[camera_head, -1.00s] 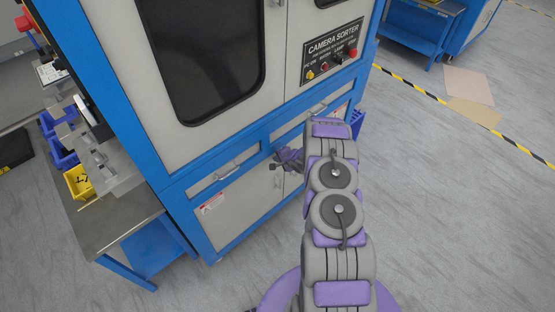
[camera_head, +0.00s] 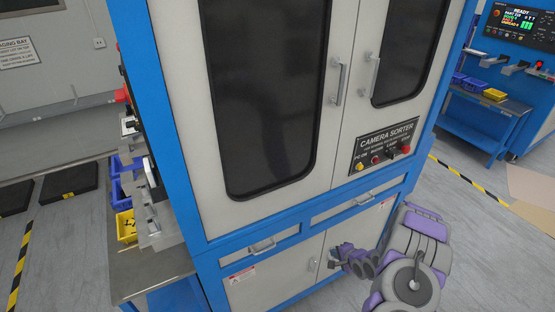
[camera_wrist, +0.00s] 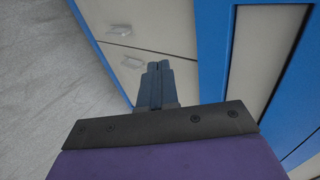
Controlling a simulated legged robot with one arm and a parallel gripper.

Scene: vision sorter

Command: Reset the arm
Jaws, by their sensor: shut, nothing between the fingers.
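My arm is folded at the lower right of the head view, in front of the blue and white camera sorter cabinet (camera_head: 180,90). My gripper (camera_head: 335,264) shows small beside the cabinet's lower doors, left of my arm links. In the wrist view my gripper (camera_wrist: 156,68) is shut, its two dark fingers together with nothing between them. The cabinet's pale panels and blue frame (camera_wrist: 212,50) lie beyond the fingers. I cannot tell the exact gap between gripper and cabinet.
A side table (camera_head: 128,274) at the left holds blue bins and a yellow bin (camera_head: 126,226). The control panel (camera_head: 385,146) with buttons is above my arm. Another blue station (camera_head: 470,128) with a lit screen stands at the right. Grey floor (camera_head: 470,240) is open at the lower right.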

